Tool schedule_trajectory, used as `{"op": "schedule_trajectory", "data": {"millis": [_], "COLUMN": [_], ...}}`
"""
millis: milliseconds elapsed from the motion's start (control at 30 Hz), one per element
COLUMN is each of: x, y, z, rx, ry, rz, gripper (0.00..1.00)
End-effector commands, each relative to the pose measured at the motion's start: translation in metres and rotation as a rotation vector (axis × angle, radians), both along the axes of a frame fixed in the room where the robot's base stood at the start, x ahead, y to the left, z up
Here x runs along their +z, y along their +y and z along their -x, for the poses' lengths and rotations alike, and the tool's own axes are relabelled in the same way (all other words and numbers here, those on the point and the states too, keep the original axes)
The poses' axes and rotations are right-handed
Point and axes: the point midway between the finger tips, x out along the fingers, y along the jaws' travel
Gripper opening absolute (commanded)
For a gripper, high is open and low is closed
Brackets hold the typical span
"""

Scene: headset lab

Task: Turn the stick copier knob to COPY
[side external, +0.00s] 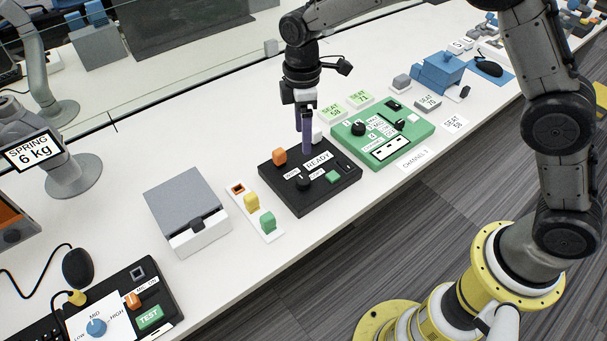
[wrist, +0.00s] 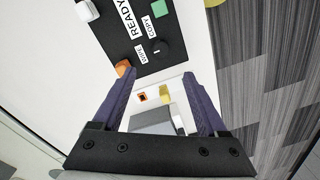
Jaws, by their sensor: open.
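The black stick copier panel (side external: 322,196) lies on the white bench, with a READY label (side external: 318,160) and small WIPE (side external: 292,175) and COPY (side external: 316,175) labels. Its round black knob (side external: 303,184) sits near those two labels; which one it points to is too small to tell. The knob also shows in the wrist view (wrist: 161,46), ahead of the fingertips. My gripper (side external: 305,150) points down over the back part of the panel, its purple fingers apart with nothing between them. In the wrist view, my gripper (wrist: 160,76) is open and clear of the knob.
An orange button (side external: 279,156) and a green button (side external: 333,177) are on the panel. A green box with knobs (side external: 405,145) stands close at right. A white strip with coloured parts (side external: 252,205) and a grey-lidded box (side external: 188,205) are at left. The bench front edge is near.

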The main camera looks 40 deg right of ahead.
Motion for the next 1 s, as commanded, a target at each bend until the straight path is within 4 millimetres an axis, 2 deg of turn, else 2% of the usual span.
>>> {"op": "schedule_trajectory", "data": {"millis": [167,500,700,833,1000], "x": [-0.018,-0.083,-0.116,-0.129,-0.136], "y": [0.002,0.003,0.004,0.004,0.004], "z": [0.003,0.006,0.007,0.008,0.007], "rx": [0.003,0.003,0.003,0.003,0.003], "ry": [0.005,0.007,0.003,0.003,0.0], "rz": [0.002,0.002,0.002,0.001,0.0], "gripper": [0.76,0.76,0.76,0.76,0.76]}}
